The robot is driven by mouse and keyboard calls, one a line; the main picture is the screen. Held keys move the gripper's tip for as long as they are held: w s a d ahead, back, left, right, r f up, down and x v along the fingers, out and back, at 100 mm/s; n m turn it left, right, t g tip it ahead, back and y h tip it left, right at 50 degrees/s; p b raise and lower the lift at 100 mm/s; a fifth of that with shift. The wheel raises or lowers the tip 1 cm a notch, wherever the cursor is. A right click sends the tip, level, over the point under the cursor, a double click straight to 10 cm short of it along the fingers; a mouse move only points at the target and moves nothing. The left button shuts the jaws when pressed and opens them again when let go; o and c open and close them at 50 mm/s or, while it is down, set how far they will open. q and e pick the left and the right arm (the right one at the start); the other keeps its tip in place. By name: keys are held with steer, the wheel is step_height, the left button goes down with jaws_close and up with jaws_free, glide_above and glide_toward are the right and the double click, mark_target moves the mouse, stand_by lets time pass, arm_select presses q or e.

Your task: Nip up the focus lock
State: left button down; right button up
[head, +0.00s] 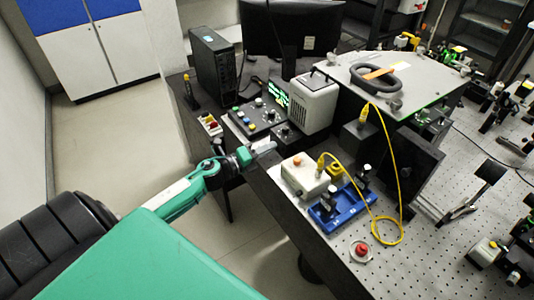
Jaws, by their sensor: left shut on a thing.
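My left gripper (262,147) is at the end of the green arm that comes in from the left. It is at the left edge of the bench, between the button panel and the cream box. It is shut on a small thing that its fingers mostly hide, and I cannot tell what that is. I cannot make out the focus lock for certain at this size. The cream box (304,177) has an orange button and a yellow cable. My right gripper is not in view.
A button panel (254,121), a small black control box (287,134) and a grey instrument (313,102) stand behind the gripper. A blue tray (343,209) with black parts and a red button (361,249) are at right. Perforated table (440,255) lies partly bare.

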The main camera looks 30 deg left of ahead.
arm_select(q)
steer(key=m+b, duration=0.2)
steer(key=m, duration=0.1)
steer(key=shift+f, duration=0.15)
steer(key=shift+m, duration=0.6)
steer(key=c, duration=1.4)
jaws_free()
steer(key=shift+s, duration=0.15)
